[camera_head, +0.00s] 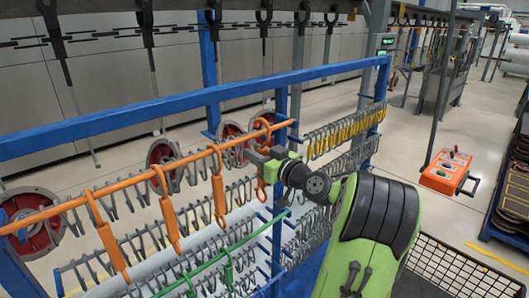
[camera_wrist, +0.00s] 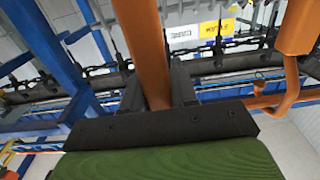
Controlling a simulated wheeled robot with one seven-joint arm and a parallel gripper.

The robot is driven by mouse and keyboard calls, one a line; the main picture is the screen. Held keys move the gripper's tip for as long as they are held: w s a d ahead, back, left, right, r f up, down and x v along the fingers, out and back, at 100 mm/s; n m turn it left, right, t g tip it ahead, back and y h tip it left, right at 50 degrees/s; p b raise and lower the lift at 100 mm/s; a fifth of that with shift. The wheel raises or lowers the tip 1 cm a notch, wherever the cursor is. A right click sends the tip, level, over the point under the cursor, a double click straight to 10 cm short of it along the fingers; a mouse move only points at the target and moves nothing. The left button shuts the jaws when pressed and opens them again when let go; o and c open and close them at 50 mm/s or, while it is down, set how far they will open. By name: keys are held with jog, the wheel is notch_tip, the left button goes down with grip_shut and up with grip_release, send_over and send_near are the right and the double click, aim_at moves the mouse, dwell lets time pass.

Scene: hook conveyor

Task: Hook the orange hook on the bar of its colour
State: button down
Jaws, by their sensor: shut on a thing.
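An orange bar (camera_head: 130,181) runs from the left edge to the blue frame in the head view. Several orange hooks hang on it, among them one with a long shank (camera_head: 219,190). My gripper (camera_head: 268,163) is near the bar's right end, shut on the orange hook (camera_head: 262,184). The hook's curved top is at the bar; whether it bears on the bar is hard to tell. In the wrist view the held hook's orange shank (camera_wrist: 150,50) stands between my fingers (camera_wrist: 163,90). Another orange hook (camera_wrist: 298,28) shows at the right there.
A blue frame (camera_head: 120,118) carries the orange bar and a lower green bar (camera_head: 225,251) with green hooks. Racks of grey hooks (camera_head: 330,135) and yellow hooks (camera_head: 325,145) stand right. An orange control box (camera_head: 447,172) hangs farther right. Overhead conveyor hangers (camera_head: 147,30) line the back.

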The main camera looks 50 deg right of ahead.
jog(key=w+f+b, duration=0.2)
jog(key=f+b, duration=0.1)
jog(key=shift+w+d+f, duration=0.1)
jog(key=shift+w+f, duration=0.05)
dwell(0.3)
dwell(0.4)
jog(key=c, duration=0.8)
grip_release()
jog(key=s+a+b, duration=0.1)
jog(key=s+b, duration=0.3)
jog(key=s, duration=1.1)
jog(key=shift+s+a, duration=0.35)
jog(key=shift+a, duration=0.05)
